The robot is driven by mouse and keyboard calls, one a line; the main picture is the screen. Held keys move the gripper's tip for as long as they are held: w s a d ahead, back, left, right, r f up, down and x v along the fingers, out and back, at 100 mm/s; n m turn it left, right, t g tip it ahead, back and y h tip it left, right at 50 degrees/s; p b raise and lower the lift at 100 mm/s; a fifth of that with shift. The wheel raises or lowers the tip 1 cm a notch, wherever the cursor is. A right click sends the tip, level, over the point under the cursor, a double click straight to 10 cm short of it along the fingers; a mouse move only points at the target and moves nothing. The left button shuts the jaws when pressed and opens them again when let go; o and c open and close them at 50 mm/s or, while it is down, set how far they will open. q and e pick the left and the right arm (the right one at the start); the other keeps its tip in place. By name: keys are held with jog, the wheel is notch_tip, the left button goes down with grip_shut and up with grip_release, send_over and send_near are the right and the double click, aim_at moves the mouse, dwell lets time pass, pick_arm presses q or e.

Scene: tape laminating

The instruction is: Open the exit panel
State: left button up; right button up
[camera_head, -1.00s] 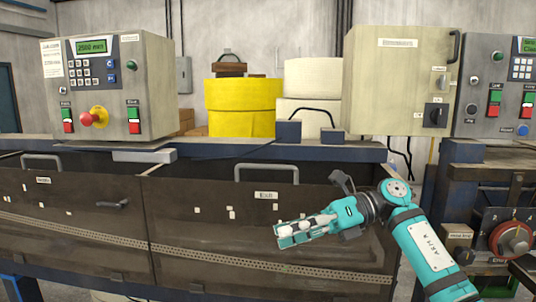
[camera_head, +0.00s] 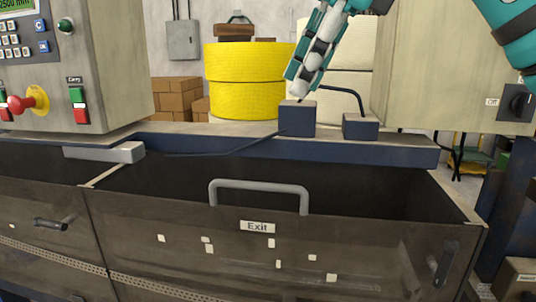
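The exit panel (camera_head: 205,262) is a dark brown metal panel with a label reading "Exit" (camera_head: 257,227). A grey bar handle (camera_head: 259,185) stands at its top edge. The panel leans outward, with a dark gap behind its top edge. My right gripper (camera_head: 298,88) comes in from the top right, pointing down, above and behind the handle, close to a blue block (camera_head: 297,118). It is apart from the handle. Its fingers look close together and overlap in this view, so their opening is unclear. My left gripper is out of view.
A control box with a red emergency button (camera_head: 20,105) stands at the left. A blue beam (camera_head: 385,155) runs behind the panel, carrying a second small blue block (camera_head: 360,127). Yellow rolls (camera_head: 245,85) stand behind. A dark side handle (camera_head: 445,262) is on the panel's right.

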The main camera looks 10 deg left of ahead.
jog(key=r, duration=0.1)
send_near(253, 183)
jog(key=shift+t, duration=0.3)
jog(key=p+x, duration=0.2)
jog(key=x, duration=0.5)
jog(key=shift+s+a+f+p, duration=0.15)
jog(key=shift+p, duration=0.25)
jog(key=shift+a+f, duration=0.15)
jog(key=shift+f, duration=0.3)
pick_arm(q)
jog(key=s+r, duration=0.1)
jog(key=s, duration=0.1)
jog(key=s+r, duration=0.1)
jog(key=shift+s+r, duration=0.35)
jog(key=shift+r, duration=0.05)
pick_arm(e)
jog(key=shift+c, duration=0.2)
